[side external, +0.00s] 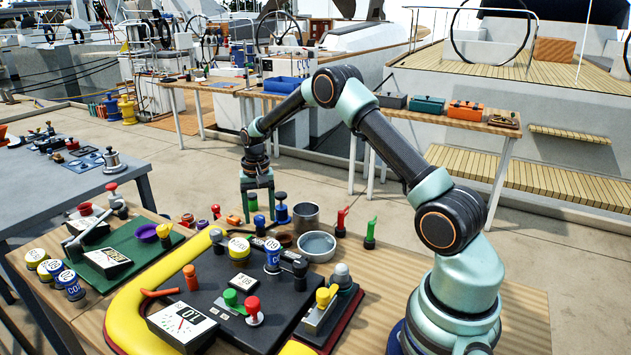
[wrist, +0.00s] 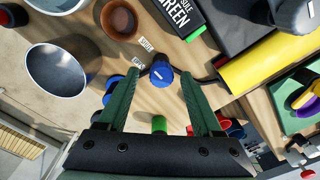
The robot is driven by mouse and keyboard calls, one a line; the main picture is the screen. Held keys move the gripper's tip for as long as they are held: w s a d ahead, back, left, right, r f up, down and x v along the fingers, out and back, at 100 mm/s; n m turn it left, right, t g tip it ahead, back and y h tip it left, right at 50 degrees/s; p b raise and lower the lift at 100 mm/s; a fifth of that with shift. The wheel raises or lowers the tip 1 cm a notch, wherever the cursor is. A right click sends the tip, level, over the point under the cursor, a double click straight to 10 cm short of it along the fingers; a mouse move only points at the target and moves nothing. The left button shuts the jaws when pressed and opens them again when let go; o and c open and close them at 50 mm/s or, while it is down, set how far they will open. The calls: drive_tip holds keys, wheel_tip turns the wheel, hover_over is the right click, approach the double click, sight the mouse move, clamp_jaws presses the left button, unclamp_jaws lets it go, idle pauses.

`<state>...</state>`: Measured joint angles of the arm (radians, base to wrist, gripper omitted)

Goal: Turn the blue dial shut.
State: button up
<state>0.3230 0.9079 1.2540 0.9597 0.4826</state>
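The blue dial (wrist: 162,73) stands on the wooden bench in the wrist view, with a pale mark on its top. Two small white labels lie beside it, too small to read surely. My gripper (wrist: 160,98) is open and empty, its two green fingers apart on either side of the dial's line. The dial shows just beyond the fingertips, and I cannot tell the exact height gap. In the side view my gripper (side external: 258,203) hangs pointing down above a small blue dial (side external: 259,221). The bench surface right around it is partly hidden by nearby objects.
A grey bowl (wrist: 62,70) and a brown bowl (wrist: 118,18) stand near the dial. A green cylinder (wrist: 159,124) sits between the fingers' lower parts. A metal pot (side external: 306,213) is to the right.

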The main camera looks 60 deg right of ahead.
sight(260, 218)
wheel_tip(260, 218, up, 12)
idle(0.6)
drive_tip(key=shift+s+a+r, duration=0.15)
drive_tip(key=s+a+r+n+t, duration=0.4)
drive_tip(key=s+a+r+n, duration=0.2)
drive_tip(key=s+a+r, duration=0.65)
drive_tip(key=s+a+f+n+t, duration=0.1)
drive_tip(key=s+a+f+n, duration=0.2)
drive_tip(key=s, duration=0.5)
drive_tip(key=shift+s+a+f, duration=0.3)
drive_tip(key=shift+a+f, duration=0.15)
drive_tip(key=shift+f, duration=0.05)
